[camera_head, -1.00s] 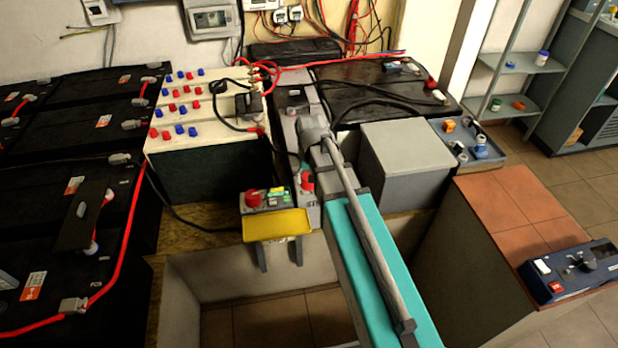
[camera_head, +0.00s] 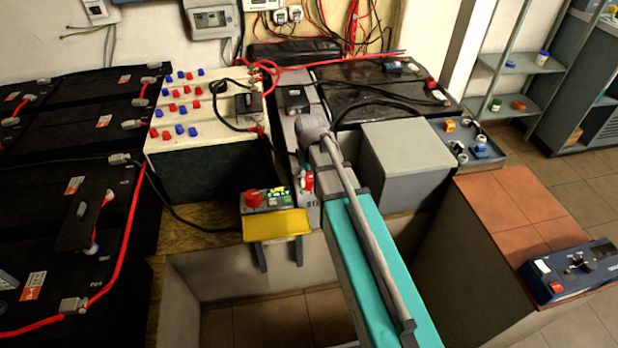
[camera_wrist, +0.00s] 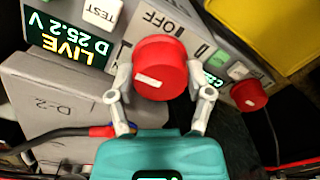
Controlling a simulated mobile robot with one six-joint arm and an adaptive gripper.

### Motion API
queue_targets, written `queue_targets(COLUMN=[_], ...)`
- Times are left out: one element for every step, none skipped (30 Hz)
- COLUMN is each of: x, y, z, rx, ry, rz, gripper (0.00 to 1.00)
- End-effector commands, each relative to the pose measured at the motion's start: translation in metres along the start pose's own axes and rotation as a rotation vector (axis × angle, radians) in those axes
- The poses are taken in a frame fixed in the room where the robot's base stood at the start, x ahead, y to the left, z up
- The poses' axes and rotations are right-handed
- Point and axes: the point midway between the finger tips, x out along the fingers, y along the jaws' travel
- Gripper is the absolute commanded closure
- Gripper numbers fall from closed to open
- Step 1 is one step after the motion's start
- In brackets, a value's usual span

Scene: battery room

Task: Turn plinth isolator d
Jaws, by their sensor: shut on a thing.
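The isolator's round red knob (camera_wrist: 160,68) sits on a grey panel in the wrist view, with a white mark on its face. "OFF" is printed beside it. In the head view a little of the red knob (camera_head: 307,182) shows beside my wrist, which hides most of that panel.
A second unit with a red knob (camera_head: 253,198) and a yellow flap (camera_head: 277,225) stands close on the left. A grey box marked D-2 (camera_wrist: 60,105) lies near my gripper. A plain grey box (camera_head: 405,160) stands to the right of my arm. Black cables run nearby.

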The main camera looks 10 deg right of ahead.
Motion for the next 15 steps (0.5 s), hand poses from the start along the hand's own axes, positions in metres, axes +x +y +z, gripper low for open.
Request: queue_targets(x=[0.0002, 0.0002, 0.0002, 0.0002, 0.0002, 0.0002, 0.0002, 0.0002, 0.0002, 0.0002, 0.0002, 0.0002, 0.0002, 0.0001, 0.0001], y=[-0.0003, -0.0003, -0.0004, -0.0004, -0.0004, -0.0004, -0.0004, -0.0005, -0.0005, -0.0005, -0.0005, -0.0005, -0.0005, -0.0004, -0.0004], z=[-0.0008, -0.0008, -0.0008, -0.0008, -0.0008, -0.0009, -0.0008, -0.0008, -0.0008, -0.0008, -0.0008, -0.0008, -0.0008, -0.0008, -0.0007], rx=[-0.006, -0.008, -0.009, -0.009, -0.01, -0.01, -0.009, -0.009, -0.009, -0.009, -0.009, -0.009, -0.009, -0.009, -0.008], ry=[0.001, 0.001, 0.001, 0.001, 0.001, 0.001, 0.001, 0.001, 0.001, 0.001, 0.001, 0.001, 0.001, 0.001, 0.001], rz=[-0.001, -0.001, -0.001, -0.001, -0.001, -0.001, -0.001, -0.001, -0.001, -0.001, -0.001, -0.001, -0.001, -0.001, -0.001], gripper=[0.82, 0.82, 0.82, 0.82, 0.82, 0.82, 0.82, 0.82, 0.82, 0.82, 0.82, 0.28, 0.23, 0.17, 0.1])
